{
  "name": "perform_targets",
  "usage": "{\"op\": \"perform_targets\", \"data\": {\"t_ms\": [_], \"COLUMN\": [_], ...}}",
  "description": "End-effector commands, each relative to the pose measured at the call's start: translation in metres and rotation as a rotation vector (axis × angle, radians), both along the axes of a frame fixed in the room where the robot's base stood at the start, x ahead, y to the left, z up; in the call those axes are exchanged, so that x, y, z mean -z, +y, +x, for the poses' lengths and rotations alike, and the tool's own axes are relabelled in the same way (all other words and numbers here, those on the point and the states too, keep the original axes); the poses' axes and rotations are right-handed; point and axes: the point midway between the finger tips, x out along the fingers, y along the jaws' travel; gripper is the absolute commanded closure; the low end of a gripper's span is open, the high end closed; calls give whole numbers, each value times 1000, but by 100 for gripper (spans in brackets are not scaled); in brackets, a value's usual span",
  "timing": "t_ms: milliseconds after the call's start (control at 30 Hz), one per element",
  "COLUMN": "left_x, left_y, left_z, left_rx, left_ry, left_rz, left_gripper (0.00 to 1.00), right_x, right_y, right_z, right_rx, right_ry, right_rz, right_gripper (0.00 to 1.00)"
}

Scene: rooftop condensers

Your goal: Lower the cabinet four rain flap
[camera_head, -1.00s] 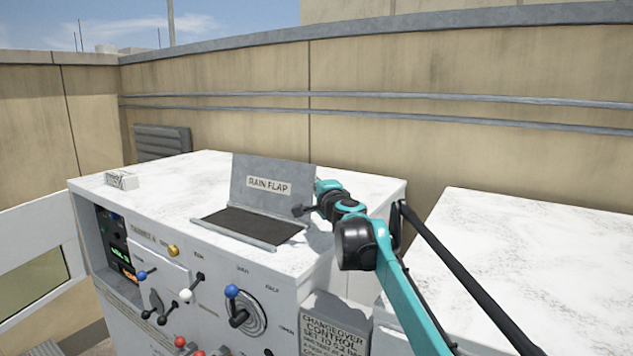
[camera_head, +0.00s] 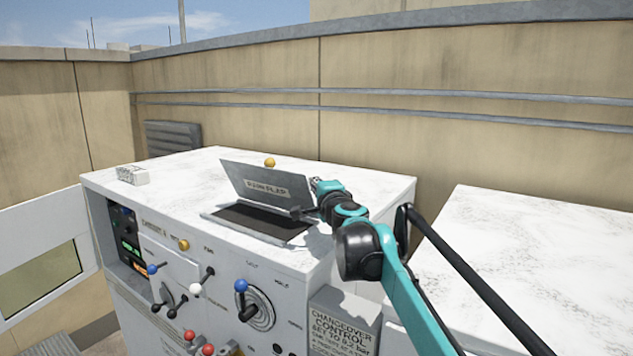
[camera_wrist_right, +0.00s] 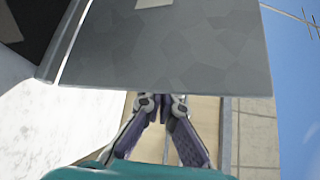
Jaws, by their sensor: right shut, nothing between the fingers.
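The rain flap (camera_head: 255,185) is a grey hinged plate with a "RAIN FLAP" label, on top of the white cabinet (camera_head: 190,172). It stands raised and tilts forward over a dark opening (camera_head: 262,222) in a grey frame. My right gripper (camera_head: 308,205) is shut and empty at the flap's right edge. In the right wrist view the flap (camera_wrist_right: 165,50) fills the upper middle, and the shut fingers (camera_wrist_right: 163,103) meet at its lower edge, their tips partly hidden. I cannot tell whether they touch it. My left gripper is not in view.
A yellow knob (camera_head: 270,162) shows just above the flap's top edge. The cabinet front carries levers and a blue-knobbed dial handle (camera_head: 248,300). A small white block (camera_head: 132,175) lies at the top's left. A second white-topped cabinet (camera_head: 540,255) stands to the right, behind my arm.

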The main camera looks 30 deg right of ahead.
Motion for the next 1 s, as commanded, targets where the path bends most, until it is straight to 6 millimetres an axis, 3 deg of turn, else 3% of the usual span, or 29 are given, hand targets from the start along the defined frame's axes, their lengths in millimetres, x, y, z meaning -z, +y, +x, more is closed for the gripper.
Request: {"op": "perform_targets", "data": {"t_ms": [1000], "left_x": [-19], "left_y": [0], "left_z": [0], "left_rx": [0], "left_ry": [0], "left_rz": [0], "left_gripper": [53], "right_x": [-25], "right_y": [-49], "right_z": [-93], "right_rx": [3], "right_ry": [0], "right_rz": [0], "right_gripper": [100]}}
